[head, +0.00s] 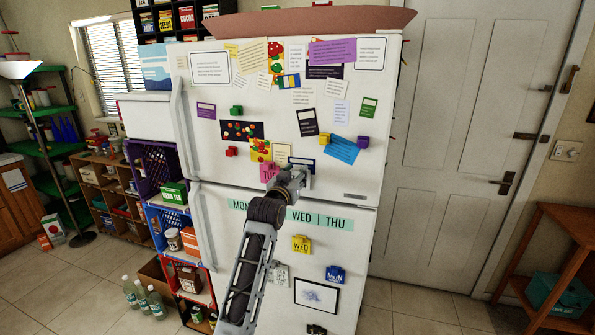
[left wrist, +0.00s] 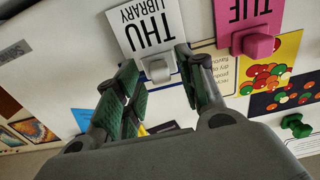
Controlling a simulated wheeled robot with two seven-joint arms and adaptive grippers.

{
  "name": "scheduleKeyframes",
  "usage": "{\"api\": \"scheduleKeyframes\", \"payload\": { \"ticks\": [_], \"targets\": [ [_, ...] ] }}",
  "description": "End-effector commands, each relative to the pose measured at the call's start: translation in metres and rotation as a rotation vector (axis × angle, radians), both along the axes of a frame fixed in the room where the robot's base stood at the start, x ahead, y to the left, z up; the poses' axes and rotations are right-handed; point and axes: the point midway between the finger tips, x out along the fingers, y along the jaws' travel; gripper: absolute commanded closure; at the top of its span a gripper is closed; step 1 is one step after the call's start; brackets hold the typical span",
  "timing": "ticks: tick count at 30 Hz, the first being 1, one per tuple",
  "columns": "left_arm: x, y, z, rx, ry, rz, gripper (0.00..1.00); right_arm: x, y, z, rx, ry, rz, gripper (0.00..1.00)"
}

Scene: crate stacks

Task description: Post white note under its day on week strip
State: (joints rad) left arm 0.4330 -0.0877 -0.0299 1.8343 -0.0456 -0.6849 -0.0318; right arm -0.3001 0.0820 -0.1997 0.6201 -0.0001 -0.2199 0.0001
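The white note (left wrist: 146,24) reads THU LIBRARY and hangs on the fridge under a white magnet (left wrist: 158,70), upside down in the left wrist view. My left gripper (head: 298,178) is open at the fridge door; in the left wrist view its fingers (left wrist: 157,66) stand on either side of the magnet, with a gap showing. In the head view the gripper mostly hides the note. The teal week strip (head: 336,224) is lower on the fridge, showing MON, WED and THU; my arm covers the part between MON and WED. My right gripper is not in view.
A pink TUE note (head: 267,172) hangs just left of the gripper; it also shows in the left wrist view (left wrist: 240,14). A yellow WED note (head: 301,244) and blue MON note (head: 335,274) are below the strip. The fridge surface directly under THU is bare.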

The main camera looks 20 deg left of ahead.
Motion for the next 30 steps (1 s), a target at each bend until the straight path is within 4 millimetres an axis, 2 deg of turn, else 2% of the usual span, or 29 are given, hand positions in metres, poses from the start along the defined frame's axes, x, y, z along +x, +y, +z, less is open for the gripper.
{"api": "scheduleKeyframes", "payload": {
  "ticks": [14,30],
  "targets": [
    [0.0055,-0.0001,0.0000,0.000,-0.001,0.000,0.61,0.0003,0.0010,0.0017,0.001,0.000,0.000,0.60],
    [0.0054,-0.0001,-0.0001,0.000,0.000,0.000,0.95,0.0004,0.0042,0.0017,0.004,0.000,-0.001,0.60]
  ]
}}
